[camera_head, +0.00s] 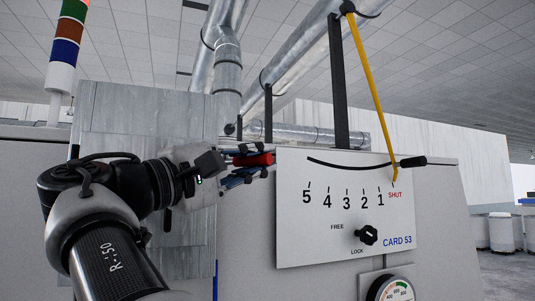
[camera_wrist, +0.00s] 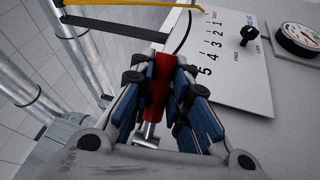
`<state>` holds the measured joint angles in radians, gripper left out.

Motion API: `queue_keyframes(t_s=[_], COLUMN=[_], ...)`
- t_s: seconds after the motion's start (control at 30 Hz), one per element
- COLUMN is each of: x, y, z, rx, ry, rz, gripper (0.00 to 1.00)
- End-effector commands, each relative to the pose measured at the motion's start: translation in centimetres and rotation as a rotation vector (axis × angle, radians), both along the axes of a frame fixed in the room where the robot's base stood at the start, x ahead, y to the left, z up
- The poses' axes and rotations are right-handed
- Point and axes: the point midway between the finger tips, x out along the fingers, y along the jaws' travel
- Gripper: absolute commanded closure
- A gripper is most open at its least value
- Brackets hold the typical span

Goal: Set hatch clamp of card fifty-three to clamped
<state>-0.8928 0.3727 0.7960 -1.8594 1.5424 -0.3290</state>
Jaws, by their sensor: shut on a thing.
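The white panel marked CARD 53 (camera_head: 300,245) stands right of my gripper (camera_head: 258,162). My gripper is shut on a red handle (camera_head: 254,159), just left of the panel's upper left edge. In the wrist view the red handle (camera_wrist: 158,88) lies between the blue-padded fingers, with a bright metal rod (camera_wrist: 149,133) at its lower end. The far end of the rod is hidden. The panel has a black knob (camera_head: 367,235) between the words FREE and LOCK; which one it points to I cannot tell. A yellow rod (camera_head: 371,95) ends at SHUT.
A round gauge (camera_head: 392,290) sits below the panel. Metal ducts (camera_head: 228,75) and dark brackets (camera_head: 338,85) rise behind. A signal tower (camera_head: 67,50) stands at the left, and pale drums (camera_head: 503,232) stand on the floor at the right.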

Motion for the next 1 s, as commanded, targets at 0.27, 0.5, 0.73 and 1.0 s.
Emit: queue_keyframes(t_s=[0.27,0.5,0.73,1.0], x=[-0.10,-0.09,-0.07,-0.13], y=[-0.11,-0.12,-0.09,0.03], z=[0.11,0.10,0.06,-0.01], rx=[-0.001,0.000,0.000,0.000], ry=[-0.003,-0.002,-0.001,-0.001], rz=[-0.006,-0.006,-0.005,-0.004], gripper=[1.00,0.75,0.63,0.63])
